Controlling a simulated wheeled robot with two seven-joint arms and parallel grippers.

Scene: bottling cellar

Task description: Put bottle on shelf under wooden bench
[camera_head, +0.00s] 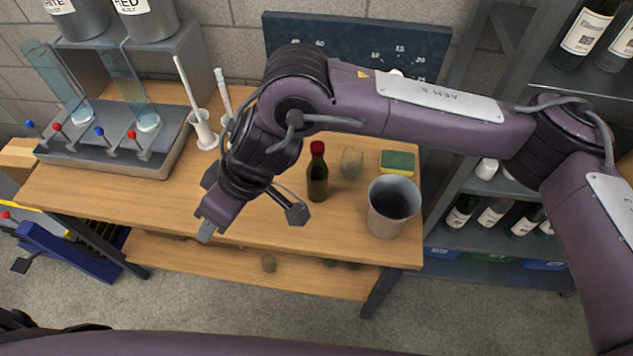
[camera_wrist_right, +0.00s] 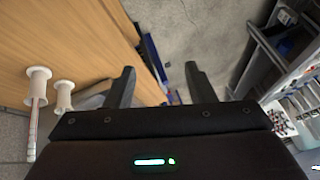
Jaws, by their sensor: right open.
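A dark green bottle (camera_head: 317,182) with a red cap stands upright on the wooden bench (camera_head: 130,195) in the head view. The wooden shelf (camera_head: 205,256) under the bench shows below the front edge; its back part is hidden by the bench top. My right gripper (camera_head: 252,196) is over the bench, left of the bottle and apart from it. Its fingers are spread and empty, and also show in the right wrist view (camera_wrist_right: 161,88). The bottle does not show in the wrist view. My left gripper is not in view.
A grey cup (camera_head: 394,207), a sponge (camera_head: 397,162) and a glass (camera_head: 351,162) stand right of the bottle. A metal filler with tubes (camera_head: 120,160) and white holders (camera_head: 204,132) stand left.

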